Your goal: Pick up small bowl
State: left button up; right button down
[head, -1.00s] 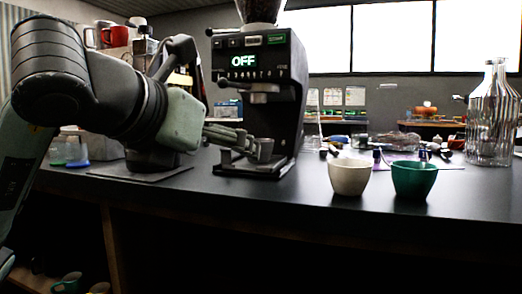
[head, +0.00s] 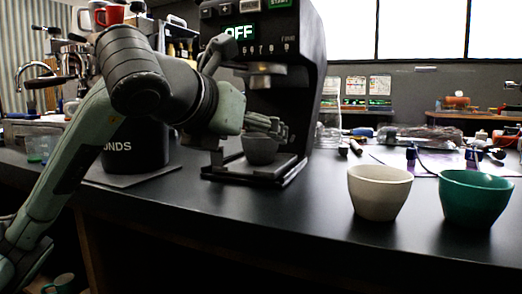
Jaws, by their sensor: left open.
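A small grey bowl (head: 261,152) stands on the tray of the black grinder (head: 297,80), below its spout. My left gripper (head: 282,129) reaches in from the left. It is open, with its fingers at the height of the bowl's rim and covering part of that rim in the picture. I cannot tell whether the fingers touch the bowl. My right gripper is not in view.
A cream bowl (head: 379,194) and a green bowl (head: 474,199) stand at the right on the dark counter (head: 300,212). A black container (head: 138,148) is left of the grinder. Tools and cables lie behind the bowls. The counter in front of the grinder is clear.

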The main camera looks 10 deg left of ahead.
aim_at(257, 161)
pick_arm(q)
jog(key=x, duration=0.3)
jog(key=shift+w, duration=0.3)
jog(key=c, duration=1.2)
jog(key=shift+c, duration=0.5)
jog(key=shift+s+r, duration=0.1)
